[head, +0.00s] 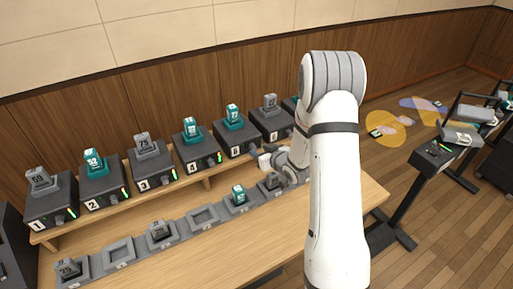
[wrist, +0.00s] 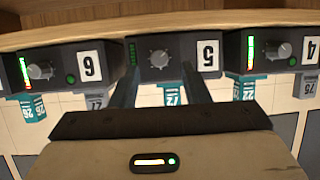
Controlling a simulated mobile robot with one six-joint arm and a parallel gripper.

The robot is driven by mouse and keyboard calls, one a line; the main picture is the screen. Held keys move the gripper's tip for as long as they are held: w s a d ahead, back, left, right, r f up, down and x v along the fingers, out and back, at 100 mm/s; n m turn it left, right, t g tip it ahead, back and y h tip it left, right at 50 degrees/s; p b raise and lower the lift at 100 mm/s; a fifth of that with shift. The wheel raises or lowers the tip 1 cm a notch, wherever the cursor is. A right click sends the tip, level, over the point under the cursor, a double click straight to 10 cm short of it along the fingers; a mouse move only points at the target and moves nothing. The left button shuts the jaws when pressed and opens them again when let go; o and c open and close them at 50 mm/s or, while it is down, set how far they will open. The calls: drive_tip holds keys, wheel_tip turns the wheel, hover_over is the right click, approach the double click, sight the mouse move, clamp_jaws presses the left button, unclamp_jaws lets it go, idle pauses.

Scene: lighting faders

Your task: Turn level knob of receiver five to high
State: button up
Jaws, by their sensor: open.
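Receiver five (head: 236,138) is a dark box on the raised shelf, with a teal unit numbered 72 on top. It also fills the top middle of the wrist view (wrist: 178,42), upside down. Its level knob (wrist: 159,58) is a round dark grey dial beside the white "5" label (wrist: 208,56). A dim green level strip (wrist: 133,53) is on the knob's other side. My gripper (wrist: 158,72) is open, its two fingers either side of the knob in the picture. I cannot tell whether they touch it. In the head view my gripper (head: 266,160) is in front of receiver five's right side.
Receiver six (wrist: 65,65) and receiver four (wrist: 270,50) flank it closely, with lit meters. Receivers one to three continue left on the shelf (head: 100,215). Below, a row of grey cradles (head: 203,216) holds a few units on the wooden desk (head: 215,250).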

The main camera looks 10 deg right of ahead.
sight(254, 148)
drive_tip(key=shift+x, duration=1.6)
drive_tip(key=shift+s, duration=0.1)
drive_tip(key=shift+c, duration=0.2)
clamp_jaws()
drive_tip(key=shift+a, duration=0.1)
